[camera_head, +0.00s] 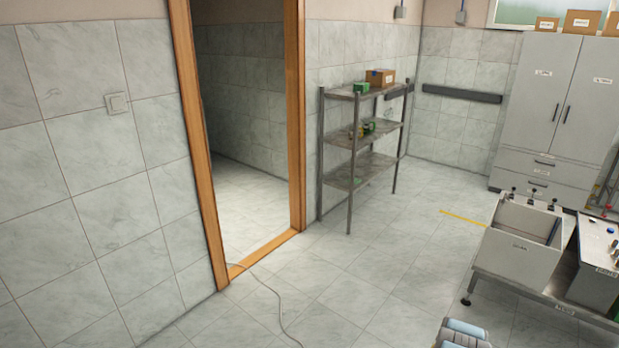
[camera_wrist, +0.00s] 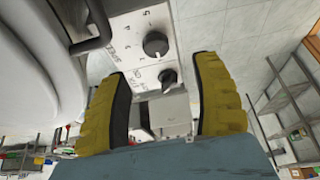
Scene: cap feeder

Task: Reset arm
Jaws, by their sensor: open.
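My gripper (camera_wrist: 162,68) shows in the wrist view with two yellow ribbed fingers spread apart and nothing held between them. Beyond the fingers is a pale control panel (camera_wrist: 135,50) with two black knobs (camera_wrist: 155,44) and printed markings. I cannot tell how far the fingers are from the panel. My gripper does not show in the head view.
In the head view, a metal shelf (camera_head: 352,140) stands beside an open doorway (camera_head: 245,130). A cable (camera_head: 275,293) lies on the floor. A machine with a hopper (camera_head: 520,245) and a grey cabinet (camera_head: 555,90) stand right. The middle floor is mostly clear.

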